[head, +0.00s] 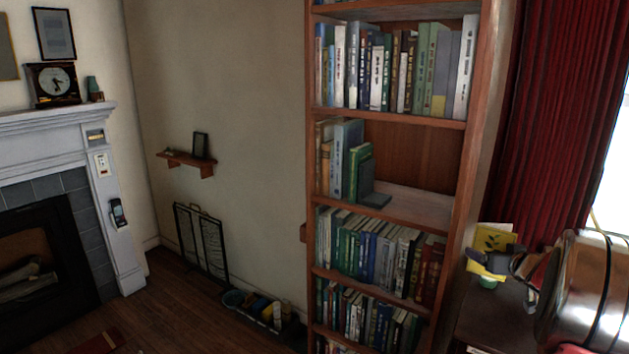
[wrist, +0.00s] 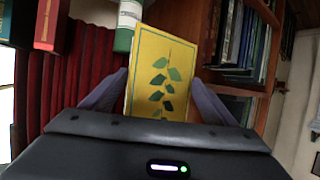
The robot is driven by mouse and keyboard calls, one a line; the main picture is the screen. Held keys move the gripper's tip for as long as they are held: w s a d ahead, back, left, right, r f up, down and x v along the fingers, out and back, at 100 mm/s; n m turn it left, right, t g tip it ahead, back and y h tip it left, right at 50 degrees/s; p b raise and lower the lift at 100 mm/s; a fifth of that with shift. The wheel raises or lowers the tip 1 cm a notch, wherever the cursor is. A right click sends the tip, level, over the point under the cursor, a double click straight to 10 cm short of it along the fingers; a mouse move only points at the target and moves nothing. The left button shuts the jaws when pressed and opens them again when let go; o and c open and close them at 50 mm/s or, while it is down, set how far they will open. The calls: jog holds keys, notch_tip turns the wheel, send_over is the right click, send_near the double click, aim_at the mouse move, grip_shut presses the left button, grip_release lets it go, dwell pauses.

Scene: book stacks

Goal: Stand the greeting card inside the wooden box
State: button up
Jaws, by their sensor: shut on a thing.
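The greeting card (wrist: 162,75) is yellow with a dark green leafy sprig. In the wrist view it stands up between the two fingers of my gripper (wrist: 160,98), which is shut on it. In the head view the card (head: 494,238) shows at the right, beside the bookcase and in front of the red curtain. There my gripper (head: 492,259) holds it above a dark tabletop, at the end of my arm. My gripper and arm cover part of that tabletop. I cannot make out the wooden box in either view.
The dark tabletop (head: 490,325) lies right of the tall bookcase (head: 462,150), with a small green and white item (head: 488,283) under my gripper. A white and green cylinder (wrist: 128,25) is close behind the card. The red curtain (head: 560,110) hangs behind.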

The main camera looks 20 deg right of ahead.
jog(key=w+a+f+n+y, duration=0.1)
jog(key=a+f, duration=0.2)
jog(key=a, duration=1.4)
jog(key=w+a+f+n+y, duration=0.1)
jog(key=w+a+f+y, duration=0.1)
jog(key=a, duration=1.5)
jog(key=w+a+f+n+t+y, duration=0.1)
jog(key=a+f, duration=0.3)
jog(key=a, duration=1.2)
jog(key=shift+w+a+f+n+y, duration=0.4)
jog(key=shift+w+n, duration=0.2)
jog(key=shift+w, duration=0.05)
jog(key=s+f, duration=0.5)
jog(key=f, duration=0.1)
jog(key=shift+f, duration=0.15)
jog(key=shift+s, duration=0.1)
